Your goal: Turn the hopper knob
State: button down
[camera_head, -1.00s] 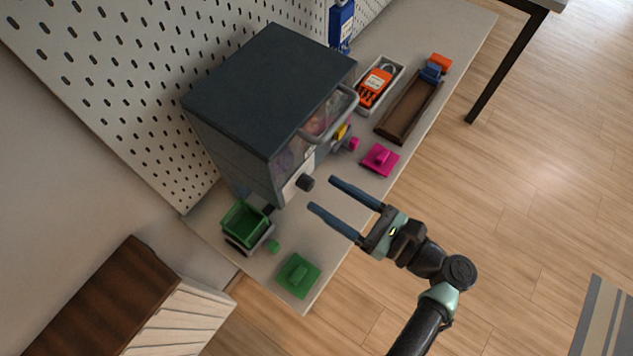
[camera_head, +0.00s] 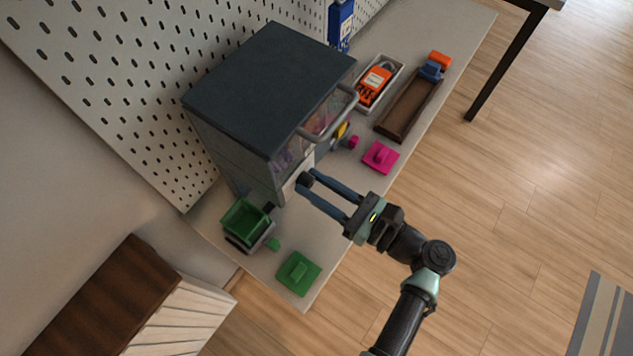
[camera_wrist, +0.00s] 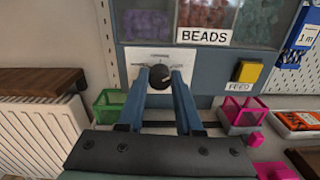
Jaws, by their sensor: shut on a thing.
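The hopper (camera_head: 268,85) is a dark grey box with clear front windows and a sign reading BEADS (camera_wrist: 203,36). Its knob (camera_wrist: 159,76) is black and round with a pale pointer mark, set on a white plate (camera_wrist: 148,56) low on the front. My gripper (camera_head: 308,182) is at this knob, with one fingertip on each side, shut on it. The fingertips hide the knob's sides. In the wrist view the pointer mark slants toward the upper right.
A yellow FEED button (camera_wrist: 249,76) and a second dark round part (camera_wrist: 239,70) sit right of the knob. A green bin (camera_head: 245,222) and a pink bin (camera_wrist: 242,111) flank the hopper's base. A green block (camera_head: 298,274) and pink block (camera_head: 380,157) lie on the bench.

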jog(key=shift+n, duration=0.3)
jog(key=n, duration=0.5)
jog(key=shift+f+n+b, duration=0.1)
jog(key=shift+n+b, duration=0.2)
jog(key=shift+b, duration=0.1)
jog(key=n+b, duration=0.1)
jog(key=n, duration=0.4)
jog(key=shift+s+n+b, duration=0.1)
jog(key=shift+n+b, duration=0.2)
jog(key=shift+b, duration=0.1)
jog(key=c, duration=0.6)
grip_release()
jog(key=b+v, duration=0.1)
jog(key=v, duration=1.2)
jog(key=shift+b, duration=0.4)
